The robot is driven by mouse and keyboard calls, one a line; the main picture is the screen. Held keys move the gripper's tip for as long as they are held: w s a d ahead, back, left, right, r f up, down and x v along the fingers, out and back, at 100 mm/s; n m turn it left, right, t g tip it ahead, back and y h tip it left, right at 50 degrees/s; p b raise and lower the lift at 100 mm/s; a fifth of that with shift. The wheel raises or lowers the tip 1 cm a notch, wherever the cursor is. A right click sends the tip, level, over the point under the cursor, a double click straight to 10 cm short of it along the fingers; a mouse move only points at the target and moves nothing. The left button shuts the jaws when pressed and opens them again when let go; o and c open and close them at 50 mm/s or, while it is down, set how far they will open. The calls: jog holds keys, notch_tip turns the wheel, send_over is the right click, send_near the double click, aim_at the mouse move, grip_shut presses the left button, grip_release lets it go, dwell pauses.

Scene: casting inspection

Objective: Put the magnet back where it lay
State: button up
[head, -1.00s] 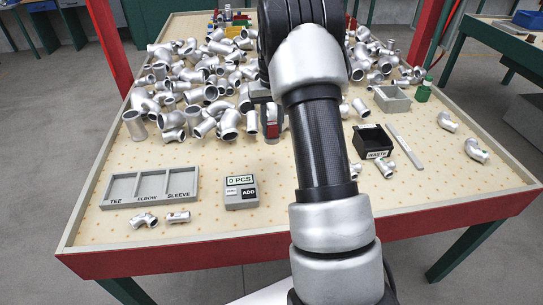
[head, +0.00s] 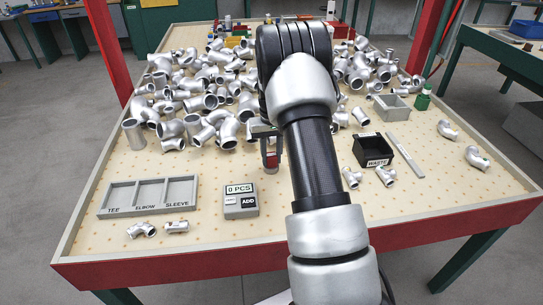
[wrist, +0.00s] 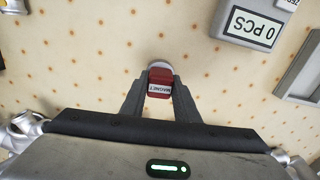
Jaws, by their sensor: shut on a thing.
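The magnet (wrist: 160,82) is a red block with a white label reading MAGNET and a pale metal end. My gripper (wrist: 158,96) is shut on it, with one dark finger on each side in the wrist view. In the head view the magnet (head: 270,162) shows below my gripper (head: 268,150), over the dotted board left of my forearm. I cannot tell whether its lower end touches the board. The arm hides part of the board behind it.
A counter (head: 240,200) reading 0 PCS and a three-part tray (head: 191,190) stand front left. A heap of metal fittings (head: 180,128) fills the back. Right of the arm are a black WASTE bin (head: 374,160), a flat bar (head: 405,155) and a grey box (head: 391,113). Board around the magnet is bare.

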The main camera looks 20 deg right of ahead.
jog(key=o, duration=1)
jog(key=shift+f, duration=0.15)
